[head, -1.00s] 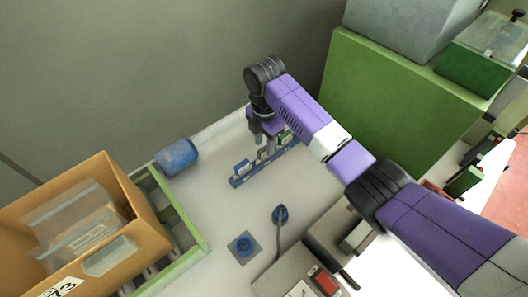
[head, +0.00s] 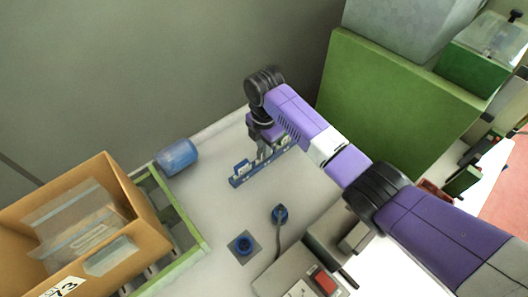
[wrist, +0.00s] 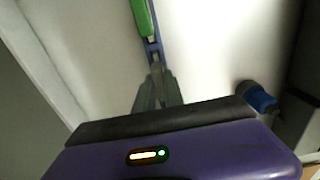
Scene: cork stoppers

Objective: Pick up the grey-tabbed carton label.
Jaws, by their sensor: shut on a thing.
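A blue rack (head: 238,182) stands on the white table with small labels upright in it. A blue-tabbed label (head: 241,167) is near its left end. A green-tabbed label (wrist: 141,16) shows in the wrist view, beyond the fingertips. My gripper (head: 264,152) points down at the middle of the rack, where the grey-tabbed label stood visible earlier. In the wrist view my gripper (wrist: 156,75) has its grey fingers close together at the rack, shut on the grey-tabbed label. The fingers hide most of that label.
A cardboard box (head: 150,215) with plastic bags sits at the left in a green-edged tray (head: 195,232). A blue cylinder (head: 177,157) lies behind it. A large green box (head: 400,105) stands at the right.

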